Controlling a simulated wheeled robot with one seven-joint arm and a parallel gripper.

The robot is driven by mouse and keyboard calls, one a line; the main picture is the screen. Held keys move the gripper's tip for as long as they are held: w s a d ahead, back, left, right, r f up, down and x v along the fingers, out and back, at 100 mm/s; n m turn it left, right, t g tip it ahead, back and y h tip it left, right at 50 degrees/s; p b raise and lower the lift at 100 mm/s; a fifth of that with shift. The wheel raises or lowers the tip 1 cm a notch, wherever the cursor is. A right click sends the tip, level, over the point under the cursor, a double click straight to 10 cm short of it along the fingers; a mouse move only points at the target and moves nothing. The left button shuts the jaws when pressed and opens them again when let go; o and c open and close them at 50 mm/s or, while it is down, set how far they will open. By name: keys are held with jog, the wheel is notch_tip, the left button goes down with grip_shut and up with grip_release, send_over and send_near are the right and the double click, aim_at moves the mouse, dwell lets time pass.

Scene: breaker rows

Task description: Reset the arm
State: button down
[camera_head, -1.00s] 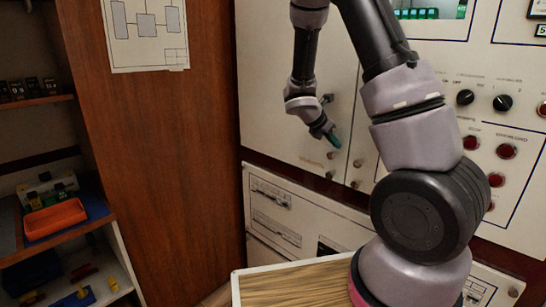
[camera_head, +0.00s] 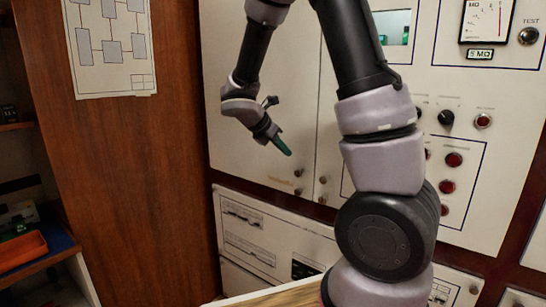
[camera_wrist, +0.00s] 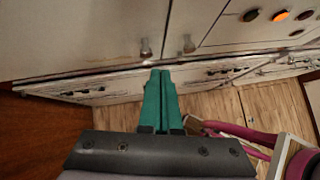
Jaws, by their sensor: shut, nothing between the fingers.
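My arm rises from the lower right in the head view and bends down at its far end. My gripper (camera_head: 286,150) hangs in front of the white cabinet front (camera_head: 300,60), its green fingers pointing down and to the right. In the wrist view the two green fingers of my gripper (camera_wrist: 161,75) lie together with nothing between them. Beyond the fingertips are the lower edge of the cabinet and two small knobs, a left knob (camera_wrist: 146,48) and a right knob (camera_wrist: 188,44).
A panel with a red lamp (camera_head: 453,160) and dark knobs (camera_head: 446,118) stands behind my arm at the right. A lower white drawer front (camera_head: 250,235) is below. A shelf with an orange tray (camera_head: 22,250) is at the left. Wood flooring (camera_wrist: 270,105) shows in the wrist view.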

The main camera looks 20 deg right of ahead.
jog(key=s+a+r+m+t+y, duration=0.1)
jog(key=s+r+m+y, duration=0.4)
jog(key=m, duration=0.8)
jog(key=s+a+r+m+t+y, duration=0.2)
jog(key=s+r+m+y, duration=0.3)
jog(key=s+r+m, duration=0.7)
jog(key=s+a+m, duration=0.1)
jog(key=s, duration=0.2)
jog(key=shift+s+a+m+t, duration=0.2)
jog(key=shift+a+m+t, duration=0.1)
jog(key=shift+a+m, duration=0.1)
